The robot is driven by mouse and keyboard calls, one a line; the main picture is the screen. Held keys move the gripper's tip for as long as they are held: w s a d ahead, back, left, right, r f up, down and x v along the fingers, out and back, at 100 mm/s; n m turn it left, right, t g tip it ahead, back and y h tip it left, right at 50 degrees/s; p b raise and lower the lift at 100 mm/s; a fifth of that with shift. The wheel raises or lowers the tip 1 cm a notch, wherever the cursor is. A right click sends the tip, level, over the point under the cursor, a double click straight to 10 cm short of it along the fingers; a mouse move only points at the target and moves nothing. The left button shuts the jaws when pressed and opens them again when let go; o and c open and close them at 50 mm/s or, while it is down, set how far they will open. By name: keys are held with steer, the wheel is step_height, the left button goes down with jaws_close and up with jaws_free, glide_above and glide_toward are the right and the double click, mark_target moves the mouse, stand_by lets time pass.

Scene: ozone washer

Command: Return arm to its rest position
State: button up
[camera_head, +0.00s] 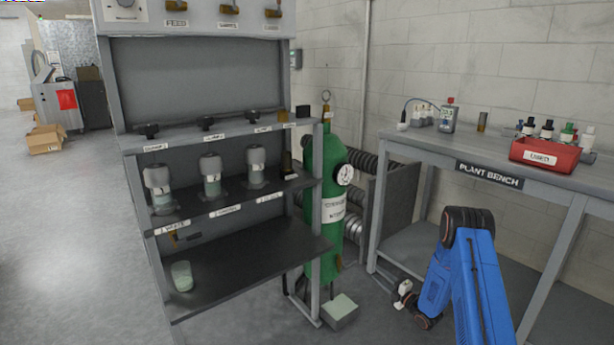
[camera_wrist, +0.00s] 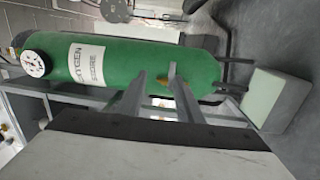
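My blue arm (camera_head: 468,275) is folded at the lower right in the head view, in front of the plant bench. In the wrist view the two grey fingers of my gripper (camera_wrist: 157,74) stand apart, with nothing seen held between them. They point toward the green oxygen cylinder (camera_wrist: 130,62), which lies sideways in that view, and a small brass part shows between them. I cannot tell how far the fingers are from it. In the head view the gripper's fingers are not clear; a small white part (camera_head: 404,288) shows beside the arm's lower end.
The cylinder (camera_head: 326,175) stands upright between the grey washer rack (camera_head: 225,195) and the plant bench (camera_head: 478,150). A pale block (camera_head: 340,308) is on the floor at its foot. A red tray (camera_head: 543,155) of bottles is on the bench. Floor at left (camera_head: 70,235) is clear.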

step_height(320, 180, up, 21)
steer(key=d+m+g+h, duration=0.1)
steer(key=m+h, duration=0.5)
steer(key=s+d+r+m+g+h, duration=0.1)
steer(key=s+r+m+g+h, duration=0.4)
steer(key=s+r, duration=0.75)
steer(key=s+r+m, duration=0.5)
steer(key=s+r, duration=0.2)
steer(key=s, duration=0.4)
steer(key=s+a+m+g, duration=0.1)
steer(key=s+a+m, duration=0.1)
steer(key=s, duration=1.1)
steer(key=s+a+m+g, duration=0.2)
steer(key=s+m, duration=0.1)
steer(key=s, duration=1)
steer(key=s+a+m+g, duration=0.2)
steer(key=s+a+m, duration=0.1)
steer(key=s, duration=1)
steer(key=shift+s+f+y, duration=0.25)
steer(key=shift+y, duration=0.15)
